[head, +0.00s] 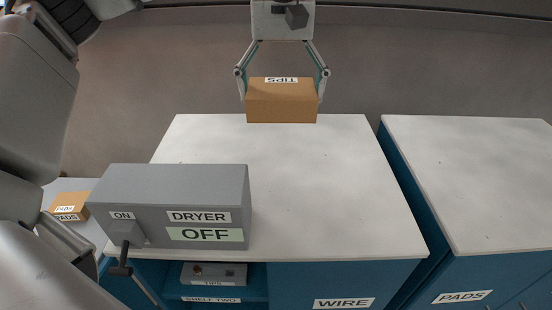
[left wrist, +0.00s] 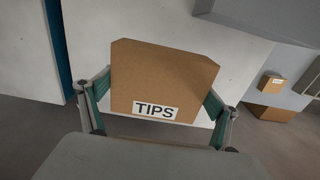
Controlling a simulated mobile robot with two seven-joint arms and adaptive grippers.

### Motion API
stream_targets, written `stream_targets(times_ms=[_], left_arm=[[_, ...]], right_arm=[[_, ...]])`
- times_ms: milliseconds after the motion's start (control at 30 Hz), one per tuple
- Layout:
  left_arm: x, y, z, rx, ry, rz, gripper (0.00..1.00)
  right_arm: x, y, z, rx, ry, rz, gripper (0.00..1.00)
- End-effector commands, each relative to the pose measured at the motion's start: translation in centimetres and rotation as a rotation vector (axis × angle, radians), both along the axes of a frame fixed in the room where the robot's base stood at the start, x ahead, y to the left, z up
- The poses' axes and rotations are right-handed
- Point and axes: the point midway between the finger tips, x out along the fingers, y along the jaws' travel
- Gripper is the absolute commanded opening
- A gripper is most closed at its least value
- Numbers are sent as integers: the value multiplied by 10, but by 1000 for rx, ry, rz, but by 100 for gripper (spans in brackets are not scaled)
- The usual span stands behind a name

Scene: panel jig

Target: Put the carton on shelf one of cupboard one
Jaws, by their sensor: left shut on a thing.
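A brown carton (head: 282,108) labelled TIPS is held in my left gripper (head: 282,97) at the far edge of the white-topped counter in the head view. Its label reads upside down there. The two fingers press on the carton's opposite sides. In the left wrist view the carton (left wrist: 165,78) sits between the fingers of the left gripper (left wrist: 160,95), label upright. The blue cupboard under the counter is open at its left, with a strip marked SHELF TWO (head: 211,299). Shelf one and a cupboard one label are not seen. My right gripper is not in view.
A grey dryer box (head: 170,185) marked OFF, with a lever, stands on the counter's near left. A grey unit (head: 214,274) sits in the open bay. A PADS carton (head: 68,205) is at the left. A second counter (head: 470,180) stands right. The counter's middle is clear.

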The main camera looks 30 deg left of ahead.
Motion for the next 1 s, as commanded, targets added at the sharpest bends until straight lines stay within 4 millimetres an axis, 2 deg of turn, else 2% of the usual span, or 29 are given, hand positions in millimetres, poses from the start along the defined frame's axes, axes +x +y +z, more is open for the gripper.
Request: stream_targets(times_ms=[33, 100, 400, 500, 767, 1000], left_arm=[[-1, 0, -15, -1, 6, -1, 60], [-1, 1, -32, -1, 5, -1, 60], [-1, 0, -102, -1, 5, 0, 60], [-1, 0, -119, -2, 2, 1, 60], [0, 0, -137, -1, 0, 1, 60], [0, 0, -167, -2, 1, 1, 60]], right_arm=[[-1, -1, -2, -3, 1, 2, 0], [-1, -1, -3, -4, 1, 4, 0], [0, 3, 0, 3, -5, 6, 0], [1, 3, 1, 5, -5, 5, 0], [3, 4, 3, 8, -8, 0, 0], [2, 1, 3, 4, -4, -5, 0]])
